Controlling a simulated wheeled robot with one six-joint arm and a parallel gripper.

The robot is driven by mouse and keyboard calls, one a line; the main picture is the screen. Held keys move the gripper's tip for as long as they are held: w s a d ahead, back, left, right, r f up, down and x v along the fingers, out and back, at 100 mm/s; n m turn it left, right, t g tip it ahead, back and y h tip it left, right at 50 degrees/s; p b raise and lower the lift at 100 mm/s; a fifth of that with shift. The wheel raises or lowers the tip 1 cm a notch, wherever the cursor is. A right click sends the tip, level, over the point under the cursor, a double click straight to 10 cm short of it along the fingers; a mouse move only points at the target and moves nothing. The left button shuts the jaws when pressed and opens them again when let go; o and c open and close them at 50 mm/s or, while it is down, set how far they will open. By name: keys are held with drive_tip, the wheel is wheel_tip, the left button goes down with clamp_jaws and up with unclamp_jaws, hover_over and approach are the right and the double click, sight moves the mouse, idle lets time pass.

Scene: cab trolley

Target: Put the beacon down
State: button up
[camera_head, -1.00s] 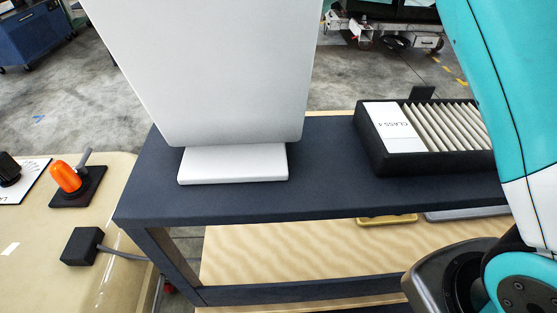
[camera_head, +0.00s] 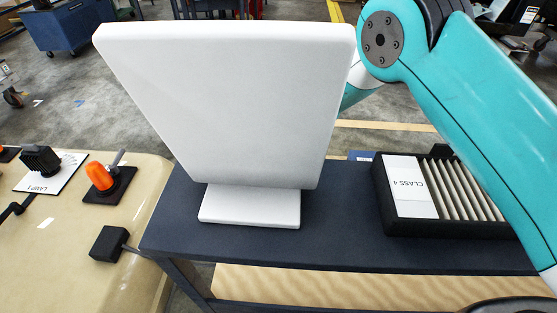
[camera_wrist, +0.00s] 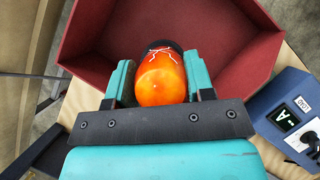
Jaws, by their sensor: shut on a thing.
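My gripper (camera_wrist: 160,76) is shut on an orange beacon (camera_wrist: 161,82) in the wrist view, with one teal finger on each side of it. The beacon has an orange dome with pale cracked-looking lines and a dark part at its far end. Beyond and below it is a dark red open bin (camera_wrist: 228,45); I cannot tell whether the beacon touches it. In the head view my gripper and the held beacon do not show. Another orange beacon (camera_head: 100,176) stands on a black plate on the cream surface at the left.
A white panel (camera_head: 235,105) on a foot stands on the dark trolley top (camera_head: 345,220) and blocks the view behind it. A black filter box (camera_head: 388,208) marked CLASS 4 sits to its right. A blue device (camera_wrist: 290,120) with a display is right of the bin.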

wheel_tip(320, 180, down, 5)
drive_tip(key=shift+f+p, duration=0.2)
drive_tip(key=shift+p, duration=0.65)
drive_tip(key=shift+f, duration=0.1)
drive_tip(key=shift+f+b, duration=0.35)
drive_tip(key=shift+b, duration=0.2)
drive_tip(key=shift+f+b, duration=0.25)
drive_tip(key=shift+b, duration=0.05)
drive_tip(key=o, duration=1.3)
drive_tip(key=shift+r, duration=0.1)
